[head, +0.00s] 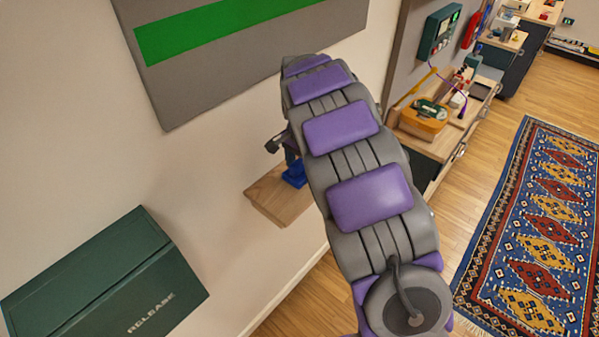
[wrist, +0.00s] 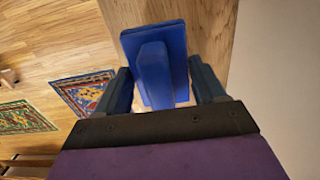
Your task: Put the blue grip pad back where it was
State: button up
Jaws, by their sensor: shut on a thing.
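The blue grip pad (wrist: 158,62) is a flat blue plate with a raised block on it, held between the two dark fingers of my gripper (wrist: 160,84) in the wrist view. My gripper is shut on it. In the head view the blue pad (head: 294,173) shows beside my purple and grey arm, at the wooden wall shelf (head: 268,196). The shelf also shows behind the pad in the wrist view (wrist: 208,28). I cannot tell whether the pad touches the shelf. My arm hides part of the gripper and of the shelf in the head view.
A green box marked RELEASE (head: 110,285) is on the wall at lower left. A grey panel with a green stripe (head: 230,40) hangs above. A cluttered wooden bench (head: 465,110) stands right of my arm. A patterned rug (head: 535,220) lies on the open floor.

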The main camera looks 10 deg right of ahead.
aim_at(298, 173)
jog(key=shift+w+a+f, duration=0.1)
jog(key=shift+w+a, duration=0.35)
jog(key=shift+a, duration=0.25)
notch_tip(298, 173, down, 4)
jog(key=shift+d+r+b, duration=0.1)
jog(key=shift+r+b, duration=0.15)
jog(key=shift+b, duration=0.15)
jog(key=shift+d, duration=0.15)
jog(key=shift+c, duration=0.3)
jog(key=shift+s+d, duration=0.1)
jog(key=o, duration=0.8)
jog(key=shift+o, duration=1)
jog(key=shift+r, duration=0.1)
jog(key=shift+a, duration=0.25)
